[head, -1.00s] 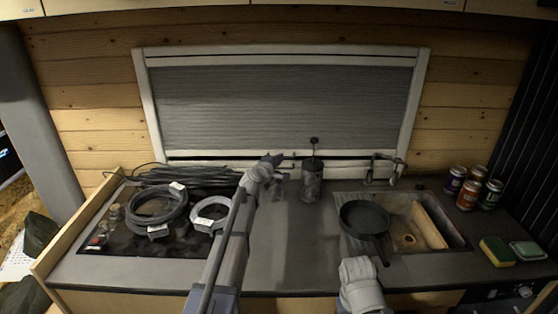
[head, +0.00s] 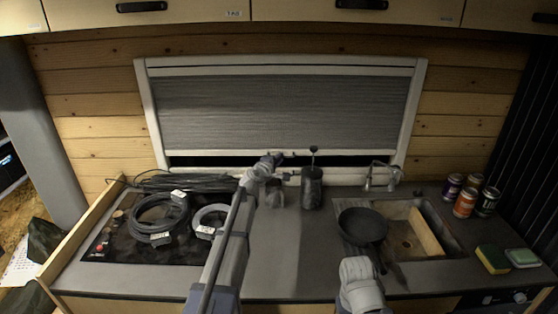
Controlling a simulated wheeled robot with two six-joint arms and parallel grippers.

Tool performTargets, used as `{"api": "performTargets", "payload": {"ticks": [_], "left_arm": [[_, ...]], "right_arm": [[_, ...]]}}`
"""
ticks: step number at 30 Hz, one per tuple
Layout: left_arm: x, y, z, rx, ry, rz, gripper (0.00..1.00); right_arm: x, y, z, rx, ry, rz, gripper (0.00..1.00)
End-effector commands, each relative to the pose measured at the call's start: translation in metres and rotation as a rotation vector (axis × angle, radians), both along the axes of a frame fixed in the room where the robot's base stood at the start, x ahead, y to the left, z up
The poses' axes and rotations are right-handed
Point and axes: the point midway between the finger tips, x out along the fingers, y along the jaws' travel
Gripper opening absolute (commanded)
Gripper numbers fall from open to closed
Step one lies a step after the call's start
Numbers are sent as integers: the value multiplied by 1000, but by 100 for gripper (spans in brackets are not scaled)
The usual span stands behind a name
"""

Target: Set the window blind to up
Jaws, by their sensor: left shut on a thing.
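The window blind (head: 285,110) is a grey pleated screen in a white frame at the back wall. It covers most of the window, and its pale bottom bar (head: 350,153) hangs a little above the sill. A dark strip of window shows below the bar. My left gripper (head: 277,158) is at the middle of the bottom bar, shut on it; the fingers are small and partly hidden by my wrist. My right wrist shows at the front right, but its fingers cannot be seen.
A dark canister (head: 312,187) stands just right of my left gripper. A pan (head: 362,225) lies by the sink (head: 448,233) and tap (head: 381,174). Coiled cables (head: 158,217) lie on the hob at left. Several cans (head: 464,203) stand at right. Overhead cupboards (head: 300,12) are above.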

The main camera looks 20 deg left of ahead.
Motion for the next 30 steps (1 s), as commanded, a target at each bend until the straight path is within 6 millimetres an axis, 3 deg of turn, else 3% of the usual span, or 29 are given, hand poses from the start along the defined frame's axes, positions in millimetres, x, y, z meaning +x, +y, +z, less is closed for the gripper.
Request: {"api": "performTargets", "payload": {"ticks": [1,16,28,29,30], "left_arm": [[0,0,18,0,-1,1,0],[0,0,96,0,-1,1,0],[0,0,99,0,-1,1,0],[0,0,99,0,-1,1,13],[0,0,99,0,-1,1,18]], "right_arm": [[0,0,18,0,0,0,50],[0,0,96,0,0,1,50],[0,0,99,0,0,1,50],[0,0,99,0,0,1,50],[0,0,99,0,0,1,50]]}}
